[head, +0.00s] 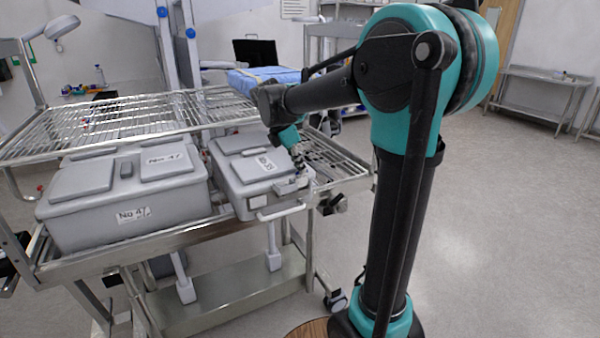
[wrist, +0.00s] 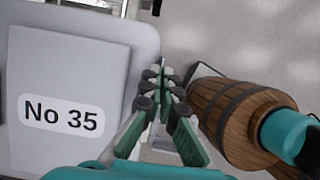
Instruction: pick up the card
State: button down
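I cannot clearly make out the card in either view. In the wrist view, a thin pale sliver shows at the tips of my gripper (wrist: 162,80), too small to identify. The fingers lie close together there, and I cannot tell whether they press on anything. In the head view my gripper (head: 299,160) is over the front right part of the grey container marked No 35 (head: 232,184), near its front latch. My arm hides part of this area. The container's lid (wrist: 75,60) with its No 35 label fills the left of the wrist view.
A second grey container marked No 47 (head: 90,212) stands to the left on the same metal cart. A wire rack (head: 110,118) lies above and behind the containers. A bed with blue covering (head: 262,78) is farther back. The floor right of my arm (head: 500,220) is clear.

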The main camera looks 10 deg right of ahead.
notch_tip(320, 180, up, 18)
dwell(0.4)
